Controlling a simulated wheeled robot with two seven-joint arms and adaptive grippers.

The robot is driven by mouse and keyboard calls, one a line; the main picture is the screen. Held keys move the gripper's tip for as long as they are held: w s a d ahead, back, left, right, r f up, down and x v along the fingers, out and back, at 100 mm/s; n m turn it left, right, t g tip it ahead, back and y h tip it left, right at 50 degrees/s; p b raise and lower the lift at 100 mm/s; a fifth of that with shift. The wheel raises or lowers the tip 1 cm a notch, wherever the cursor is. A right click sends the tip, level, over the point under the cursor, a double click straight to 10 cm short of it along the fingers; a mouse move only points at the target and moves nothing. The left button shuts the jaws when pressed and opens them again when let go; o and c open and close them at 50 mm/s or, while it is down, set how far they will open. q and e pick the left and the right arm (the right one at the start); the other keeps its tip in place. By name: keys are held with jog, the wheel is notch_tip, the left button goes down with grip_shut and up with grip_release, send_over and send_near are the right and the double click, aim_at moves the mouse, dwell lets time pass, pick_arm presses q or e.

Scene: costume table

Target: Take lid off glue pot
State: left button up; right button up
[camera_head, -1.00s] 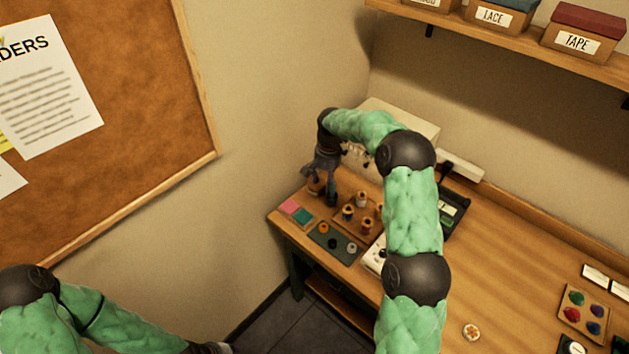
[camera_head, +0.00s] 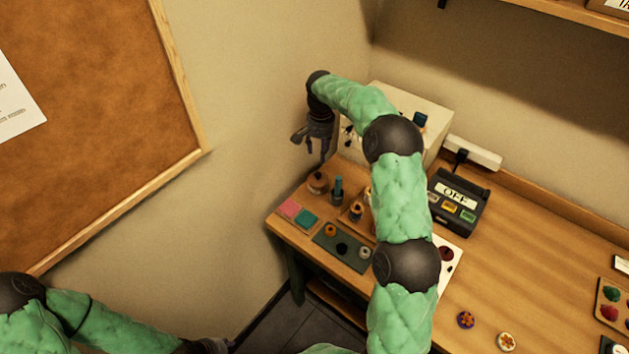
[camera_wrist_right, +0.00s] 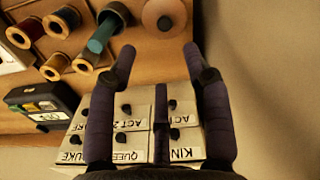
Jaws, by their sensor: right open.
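The glue pot (camera_head: 318,186) is a small round brown pot at the back left end of the table. Its lid (camera_wrist_right: 164,12), round and pinkish brown with a dark knob, is on it and shows at the top edge of the right wrist view. My right gripper (camera_head: 310,149) is open and empty, in the air above the pot and apart from it. In the right wrist view the open fingers (camera_wrist_right: 158,50) point toward the lid, with a gap between. Only the forearm and dark wrist of my left arm show at the bottom left of the head view.
A labelled drawer box (camera_head: 409,101) stands behind my right arm. Pink and teal pads (camera_head: 290,208) lie in front. The wall is close on the left.

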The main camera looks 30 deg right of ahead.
jog(key=f, duration=0.1)
send_over(318, 174)
jog(key=f, duration=0.4)
jog(key=shift+s+d+f+b, duration=0.1)
jog(key=shift+d+f+b, duration=0.1)
jog(key=shift+b, duration=0.2)
jog(key=shift+a+f+b, duration=0.1)
jog(key=shift+f+b, duration=0.3)
jog(key=shift+f, duration=2.6)
jog(key=shift+c, duration=0.3)
grip_shut()
